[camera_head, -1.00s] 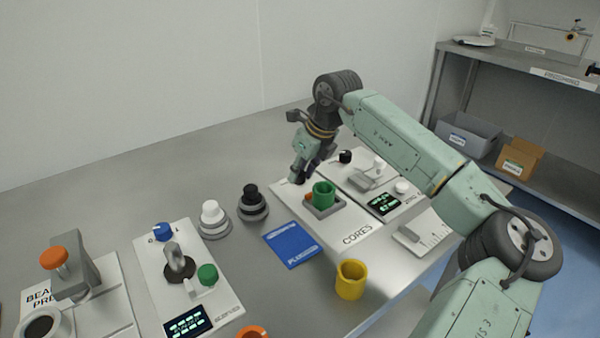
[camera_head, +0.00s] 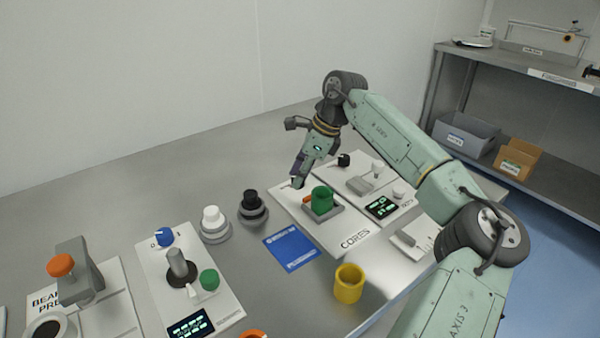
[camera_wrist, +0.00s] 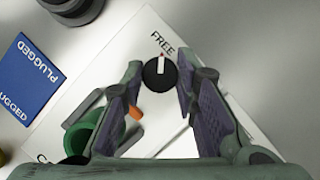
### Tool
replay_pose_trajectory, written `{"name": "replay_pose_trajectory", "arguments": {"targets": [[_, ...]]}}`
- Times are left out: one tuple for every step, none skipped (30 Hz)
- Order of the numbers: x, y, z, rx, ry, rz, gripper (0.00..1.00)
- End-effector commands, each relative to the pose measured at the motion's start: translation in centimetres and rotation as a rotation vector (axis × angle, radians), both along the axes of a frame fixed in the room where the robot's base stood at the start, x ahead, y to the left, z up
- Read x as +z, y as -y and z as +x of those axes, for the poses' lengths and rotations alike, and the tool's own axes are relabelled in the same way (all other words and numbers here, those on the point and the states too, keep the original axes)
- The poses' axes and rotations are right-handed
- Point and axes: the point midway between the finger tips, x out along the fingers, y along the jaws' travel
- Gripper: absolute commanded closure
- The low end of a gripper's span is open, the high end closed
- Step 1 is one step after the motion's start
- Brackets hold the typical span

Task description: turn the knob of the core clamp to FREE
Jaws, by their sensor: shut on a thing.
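The core clamp's knob (camera_wrist: 158,78) is a small round black knob with a white pointer line tipped red. It sits on the white panel marked CORES (camera_head: 352,222). In the wrist view its line points up, towards the printed word FREE (camera_wrist: 162,43). My gripper (camera_wrist: 160,75) is shut on the knob, one purple-padded finger at each side. In the head view my gripper (camera_head: 297,183) is down at the panel's back left corner and hides the knob. A green cup (camera_head: 322,200) stands in a grey holder on the panel, with a small orange part (camera_head: 307,199) beside it.
A blue PLUGGED card (camera_head: 290,247) lies left of the panel, a yellow cup (camera_head: 349,284) in front. Black (camera_head: 251,198) and white (camera_head: 211,217) knobbed pieces stand to the left. Another panel with a screen (camera_head: 382,207) adjoins on the right. The table behind is clear.

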Motion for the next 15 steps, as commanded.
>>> {"name": "replay_pose_trajectory", "arguments": {"targets": [[-0.01, -0.02, -0.02, 0.005, 0.0, -0.001, 1.0], [-0.01, -0.02, -0.02, 0.007, -0.001, -0.001, 1.0], [-0.02, -0.01, -0.02, 0.009, 0.0, -0.001, 1.0], [-0.03, -0.01, -0.02, 0.009, -0.001, -0.001, 1.0], [-0.03, -0.01, -0.02, 0.01, 0.0, -0.001, 1.0], [-0.03, -0.01, -0.02, 0.01, 0.0, -0.001, 1.0], [-0.03, -0.01, -0.02, 0.01, 0.0, -0.001, 1.0], [-0.03, -0.01, -0.02, 0.009, 0.001, -0.001, 1.0], [-0.03, -0.01, -0.02, 0.009, 0.001, -0.001, 1.0], [-0.03, -0.01, -0.02, 0.009, 0.0, -0.001, 1.0], [-0.03, -0.01, -0.02, 0.009, 0.0, -0.001, 1.0], [-0.03, -0.01, -0.02, 0.009, 0.0, -0.001, 1.0], [-0.03, -0.01, -0.02, 0.009, 0.0, -0.001, 0.72], [-0.03, -0.01, -0.02, 0.009, 0.0, -0.001, 0.7], [-0.03, 0.0, -0.01, 0.009, 0.0, -0.001, 0.67]]}}
